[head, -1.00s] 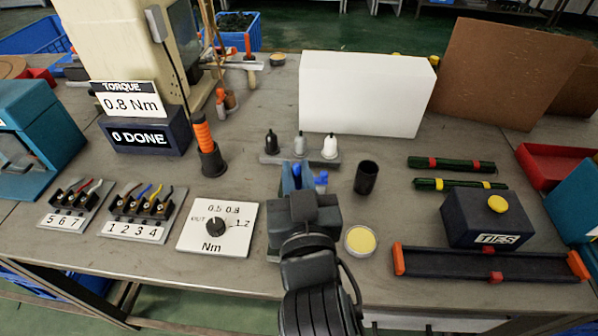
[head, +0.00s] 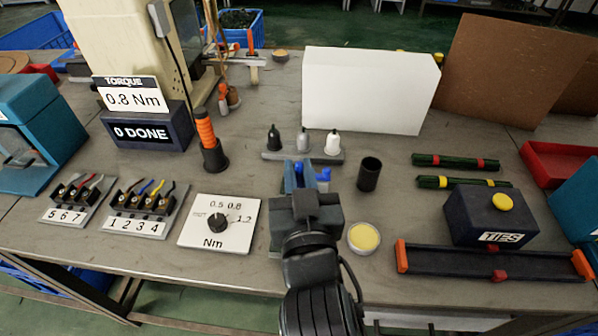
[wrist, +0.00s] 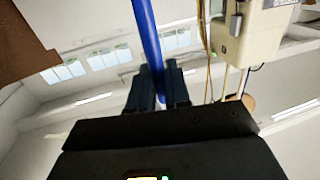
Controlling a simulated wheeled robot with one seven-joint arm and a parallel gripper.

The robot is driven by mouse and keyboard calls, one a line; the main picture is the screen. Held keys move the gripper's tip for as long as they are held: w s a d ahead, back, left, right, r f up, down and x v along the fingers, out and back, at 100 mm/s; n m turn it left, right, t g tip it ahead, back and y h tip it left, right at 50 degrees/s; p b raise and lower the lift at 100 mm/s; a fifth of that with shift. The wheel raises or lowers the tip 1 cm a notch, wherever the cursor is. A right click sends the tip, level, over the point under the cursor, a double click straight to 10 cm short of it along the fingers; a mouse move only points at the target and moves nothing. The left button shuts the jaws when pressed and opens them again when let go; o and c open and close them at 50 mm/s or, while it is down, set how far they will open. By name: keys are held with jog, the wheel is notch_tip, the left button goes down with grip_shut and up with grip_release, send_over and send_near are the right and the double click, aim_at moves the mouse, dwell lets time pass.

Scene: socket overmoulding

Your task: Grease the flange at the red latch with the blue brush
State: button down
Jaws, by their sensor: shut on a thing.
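My gripper (head: 308,176) is over the front middle of the bench, in front of the bottle row. In the wrist view its dark fingers (wrist: 160,88) are shut on a blue rod, the blue brush (wrist: 146,35), which runs up out of the frame. In the head view only small blue parts show at the fingers; the bristles cannot be made out. A round tin with a yellow fill (head: 364,238) is right of the gripper. I cannot identify the flange.
A black cup (head: 369,174) stands right of the gripper. The dark TIES box (head: 490,217) is behind the tray. A white block (head: 368,92) stands behind the bottles (head: 303,142). The torque dial plate (head: 219,224) is at the left.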

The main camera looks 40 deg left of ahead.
jog(key=shift+f, duration=0.3)
jog(key=shift+w+a, duration=0.1)
jog(key=shift+w, duration=0.05)
jog(key=shift+w+a+r, duration=0.1)
jog(key=shift+w+a, duration=0.05)
jog(key=shift+w, duration=0.1)
jog(key=shift+s, duration=0.1)
jog(key=shift+v, duration=0.8)
jog(key=shift+a, duration=0.1)
jog(key=shift+b+x, duration=0.35)
jog(key=shift+x, duration=0.4)
